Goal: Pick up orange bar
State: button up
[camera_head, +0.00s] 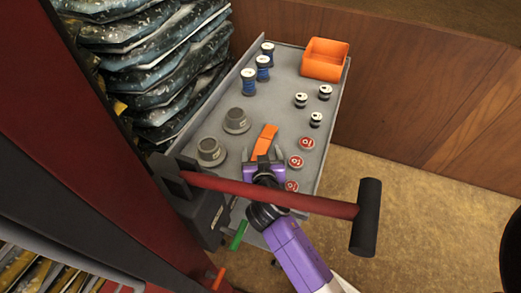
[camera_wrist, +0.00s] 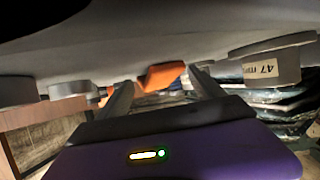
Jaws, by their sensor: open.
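The orange bar (camera_head: 265,141) lies on the grey tray (camera_head: 284,85), slightly bent or in two offset pieces. My gripper (camera_head: 264,157) is open at its near end, with the fingertips to either side of that end. In the wrist view an orange piece (camera_wrist: 161,76), which looks like the bar, shows between and beyond the open fingertips (camera_wrist: 160,88). I cannot tell whether the fingers touch it.
A red lever (camera_head: 318,205) with a black grip (camera_head: 367,217) crosses over my wrist. Two grey sockets (camera_head: 211,152) stand left of the bar, red discs (camera_head: 307,143) right. Blue spools (camera_head: 263,67), small black-and-white cylinders (camera_head: 316,119) and an orange bin (camera_head: 325,59) are farther back.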

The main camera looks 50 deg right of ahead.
grip_shut()
jog(key=shift+r, duration=0.1)
dwell(0.4)
